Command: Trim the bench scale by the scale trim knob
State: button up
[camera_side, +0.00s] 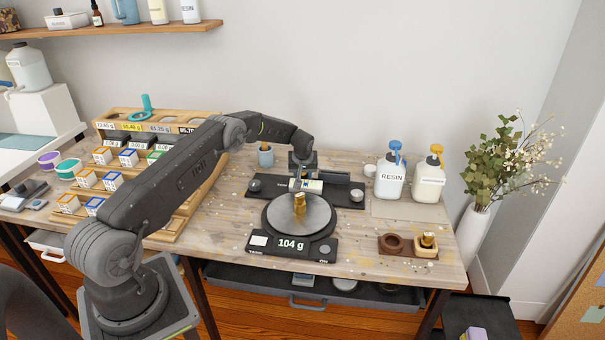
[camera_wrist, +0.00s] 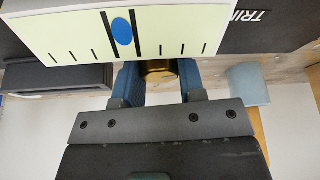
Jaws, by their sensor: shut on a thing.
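The bench scale (camera_side: 318,222) stands at the table's front, with a brass weight (camera_side: 299,203) on its round pan and 104 g on its display (camera_side: 290,244). Behind the pan is a black trim panel with a pale gauge (camera_side: 306,185). My gripper (camera_side: 302,162) reaches down behind that gauge. In the wrist view, my gripper's blue fingers (camera_wrist: 160,82) are shut on the brass scale trim knob (camera_wrist: 158,69). The gauge (camera_wrist: 75,35) there shows a blue oval marker (camera_wrist: 122,31) between two thick lines. In the side view the gripper hides the knob.
A resin bottle (camera_side: 391,178) and a second pump bottle (camera_side: 428,182) stand to the right. A grey cup (camera_side: 265,157) stands behind the panel. A wooden rack (camera_side: 180,215) lies left, under my arm. A wooden holder (camera_side: 426,250) and brown ring (camera_side: 392,243) sit front right.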

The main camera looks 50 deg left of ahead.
jog(key=shift+m, duration=0.3)
jog(key=shift+a+m+t+h, duration=0.1)
jog(key=shift+m+t+h, duration=0.35)
jog(key=shift+m, duration=0.95)
jog(key=shift+m+t+h, duration=0.35)
jog(key=shift+m+t, duration=0.1)
jog(key=shift+m, duration=0.95)
jog(key=o, duration=0.9)
jog(key=shift+o, duration=0.2)
jog(key=v, duration=1.4)
jog(key=shift+a, duration=0.1)
